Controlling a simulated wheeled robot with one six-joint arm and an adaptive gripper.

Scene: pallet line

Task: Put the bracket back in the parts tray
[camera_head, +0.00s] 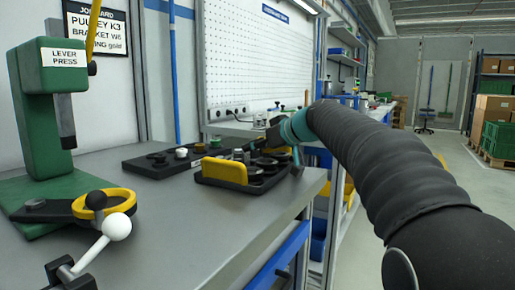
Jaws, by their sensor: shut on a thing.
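My gripper (275,137) is above the right side of the nearer black parts tray (252,190), seen past my wrist. It is shut on a part that I take to be the bracket; the wrist and the clutter below hide most of it. A narrow grey-blue piece shows just below the gripper at the tray's right end; I cannot tell whether it is the bracket or a finger. The tray holds several dark round parts and an upright yellow piece (224,171) at its front left.
A second black tray (135,167) with small parts lies behind and to the left. A green lever press (45,110) stands at left, with a yellow ring (95,200) and a white-knobbed lever (117,226) in front. The bench (205,225) is clear in the foreground.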

